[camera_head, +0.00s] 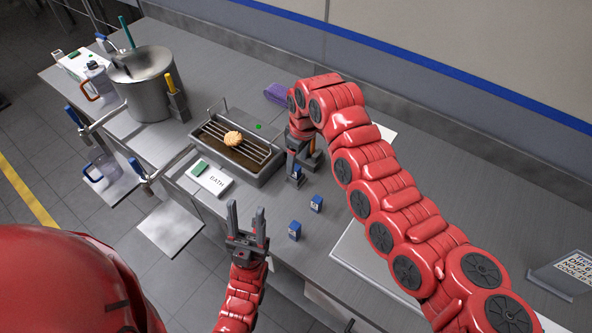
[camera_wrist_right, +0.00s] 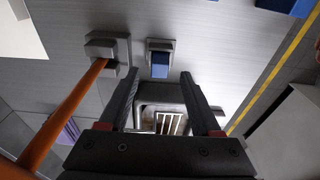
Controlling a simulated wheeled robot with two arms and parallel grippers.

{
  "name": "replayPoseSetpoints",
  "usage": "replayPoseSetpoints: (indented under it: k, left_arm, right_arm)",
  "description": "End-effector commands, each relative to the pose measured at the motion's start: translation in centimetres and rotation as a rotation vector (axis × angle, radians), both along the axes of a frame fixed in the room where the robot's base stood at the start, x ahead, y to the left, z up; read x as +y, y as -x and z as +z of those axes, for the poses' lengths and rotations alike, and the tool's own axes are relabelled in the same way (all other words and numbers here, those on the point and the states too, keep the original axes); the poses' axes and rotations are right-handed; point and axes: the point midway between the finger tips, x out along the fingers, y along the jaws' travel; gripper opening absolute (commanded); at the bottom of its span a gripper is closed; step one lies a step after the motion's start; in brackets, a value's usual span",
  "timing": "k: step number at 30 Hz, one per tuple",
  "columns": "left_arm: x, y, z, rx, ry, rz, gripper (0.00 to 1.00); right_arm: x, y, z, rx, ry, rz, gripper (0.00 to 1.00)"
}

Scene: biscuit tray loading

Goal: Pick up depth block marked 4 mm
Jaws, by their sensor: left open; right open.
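Two small blue blocks stand on the steel table, one (camera_head: 316,203) further back and one (camera_head: 294,230) nearer the front. Their marks are too small to read, so I cannot tell which is 4 mm. My right gripper (camera_head: 297,168) points down behind them, near the tray. In the right wrist view a blue block (camera_wrist_right: 160,67) in a grey holder shows between the open fingers, apart from them. Another blue block (camera_wrist_right: 284,5) is cut off at the top edge. My left gripper (camera_head: 246,208) is open and empty at the table's front, left of the blocks.
A grey bath (camera_head: 262,180) with a wire rack and a biscuit (camera_head: 233,138) lies behind my left gripper. A steel pot (camera_head: 143,90) stands at left. An orange handle (camera_wrist_right: 75,103) rises beside my right fingers.

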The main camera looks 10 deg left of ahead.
Motion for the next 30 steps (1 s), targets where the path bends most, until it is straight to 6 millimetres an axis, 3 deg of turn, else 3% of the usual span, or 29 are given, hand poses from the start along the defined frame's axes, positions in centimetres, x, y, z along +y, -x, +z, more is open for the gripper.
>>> replayPoseSetpoints:
  k: [5, 9, 15, 26, 30]
  left_arm:
    - [0.0, 0.0, 2.4, 0.0, 0.0, 0.0, 0.5]
    - [0.0, 0.0, 2.8, 0.0, 0.0, 0.0, 0.5]
    - [0.0, 0.0, 2.6, 0.0, 0.0, 0.0, 0.5]
    - [0.0, 0.0, 2.6, 0.0, 0.0, 0.0, 0.5]
    - [0.0, 0.0, 2.6, 0.0, 0.0, 0.0, 0.5]
  right_arm:
    - [0.3, 0.0, -2.1, 0.008, 0.004, 0.003, 0.65]
    - [0.5, -0.2, -3.9, 0.005, 0.001, 0.002, 0.65]
    - [0.5, -0.3, -4.2, 0.0, -0.001, 0.001, 0.65]
    - [0.5, -0.3, -4.1, 0.001, 0.0, 0.001, 0.0]
    - [0.5, -0.3, -4.1, 0.001, 0.0, 0.001, 0.0]
